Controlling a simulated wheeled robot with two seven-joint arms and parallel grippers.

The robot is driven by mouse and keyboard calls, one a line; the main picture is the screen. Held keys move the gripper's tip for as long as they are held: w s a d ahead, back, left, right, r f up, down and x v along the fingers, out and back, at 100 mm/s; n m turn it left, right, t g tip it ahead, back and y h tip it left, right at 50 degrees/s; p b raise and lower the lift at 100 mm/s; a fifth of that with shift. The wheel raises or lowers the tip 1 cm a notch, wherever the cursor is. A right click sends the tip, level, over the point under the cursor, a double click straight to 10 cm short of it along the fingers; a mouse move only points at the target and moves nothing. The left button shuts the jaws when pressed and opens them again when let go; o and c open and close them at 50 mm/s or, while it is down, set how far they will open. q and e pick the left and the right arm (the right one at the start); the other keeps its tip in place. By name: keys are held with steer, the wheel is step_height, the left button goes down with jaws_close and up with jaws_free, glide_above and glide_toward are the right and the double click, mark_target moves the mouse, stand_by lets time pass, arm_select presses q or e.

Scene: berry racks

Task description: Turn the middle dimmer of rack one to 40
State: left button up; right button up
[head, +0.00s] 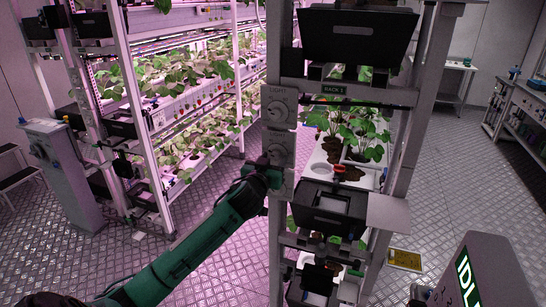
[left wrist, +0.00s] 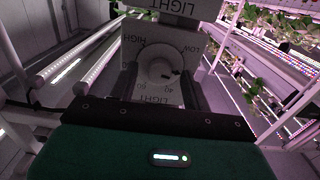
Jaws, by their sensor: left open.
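Rack one's post carries a column of pale dimmer plates in the head view. The top plate has a round knob (head: 278,110) under the word LIGHT. Below it is another plate with a knob (head: 277,153), and my left gripper (head: 262,172) is in front of its lower part. In the left wrist view a dimmer knob (left wrist: 160,65) stands between my open left gripper's fingers (left wrist: 160,88). The dial around it reads LOW, HIGH, 40 and 60. Contact between fingers and knob cannot be told, nor can the exact setting. My right gripper is not in view.
The rack sign (head: 334,89) is small and hard to read. Black bins (head: 358,35) and a tray with plants (head: 325,170) are right of the post. A planted rack (head: 150,110) stands left. A grey box reading IDLE (head: 482,275) is at front right. Metal floor (head: 470,190) is open at right.

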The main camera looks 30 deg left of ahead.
arm_select(q)
steer(key=shift+w, duration=0.25)
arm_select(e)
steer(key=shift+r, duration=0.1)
arm_select(q)
steer(key=c, duration=0.9)
steer(key=shift+c, duration=0.5)
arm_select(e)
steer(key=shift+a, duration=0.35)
